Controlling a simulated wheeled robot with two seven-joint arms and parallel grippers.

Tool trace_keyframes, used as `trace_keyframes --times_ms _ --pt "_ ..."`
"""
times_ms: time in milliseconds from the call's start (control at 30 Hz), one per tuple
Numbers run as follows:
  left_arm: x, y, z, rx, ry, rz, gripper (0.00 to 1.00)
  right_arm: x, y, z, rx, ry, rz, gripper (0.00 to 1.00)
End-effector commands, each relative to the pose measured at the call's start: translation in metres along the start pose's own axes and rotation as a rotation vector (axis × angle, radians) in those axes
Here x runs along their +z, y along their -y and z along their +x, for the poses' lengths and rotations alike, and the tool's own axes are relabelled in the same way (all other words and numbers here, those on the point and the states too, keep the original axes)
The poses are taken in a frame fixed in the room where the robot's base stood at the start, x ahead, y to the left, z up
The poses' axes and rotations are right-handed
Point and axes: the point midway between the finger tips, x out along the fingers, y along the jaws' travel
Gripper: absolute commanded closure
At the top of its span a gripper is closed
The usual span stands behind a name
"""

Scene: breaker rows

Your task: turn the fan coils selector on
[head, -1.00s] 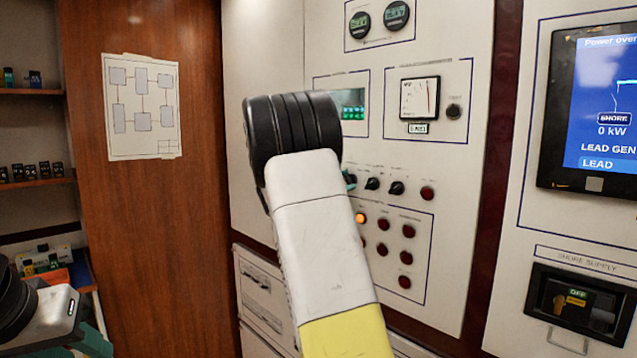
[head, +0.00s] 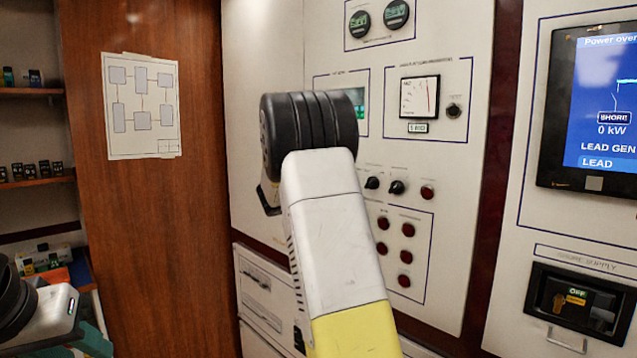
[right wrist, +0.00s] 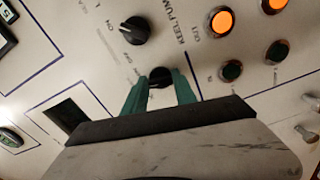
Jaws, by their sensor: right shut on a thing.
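In the right wrist view, my right gripper (right wrist: 160,88) has its two green fingers shut on a small black selector knob (right wrist: 160,75) on the white panel. Its label is too blurred to read. Another black selector knob (right wrist: 135,30) sits beside it, up and to the left, untouched. In the head view, my right arm hides the gripper and the held knob. Two black knobs (head: 372,183) (head: 397,187) show just right of the arm. My left gripper (head: 92,342) is partly in view at the lower left, away from the panel; its jaws are unclear.
Lit orange lamps (right wrist: 222,22) and dark lamps (right wrist: 232,71) sit close to the held knob. A meter (head: 419,97) is above the knobs, red lamps (head: 408,230) below. A screen (head: 600,110) and shore supply switch (head: 577,303) are at right.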

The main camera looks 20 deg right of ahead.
Motion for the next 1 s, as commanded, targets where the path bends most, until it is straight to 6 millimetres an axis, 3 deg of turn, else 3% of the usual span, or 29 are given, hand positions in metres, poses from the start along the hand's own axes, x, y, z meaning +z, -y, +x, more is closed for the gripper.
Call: trace_keyframes --times_ms 500,1000 --pt "0.0000 0.0000 0.0000 0.000 0.000 0.000 0.64 0.0002 0.0027 0.0003 -0.001 0.001 0.427 1.00" --pt "0.0000 0.0000 0.0000 0.000 0.000 0.000 0.64 -0.0004 0.0034 -0.0001 -0.002 0.001 0.584 1.00"
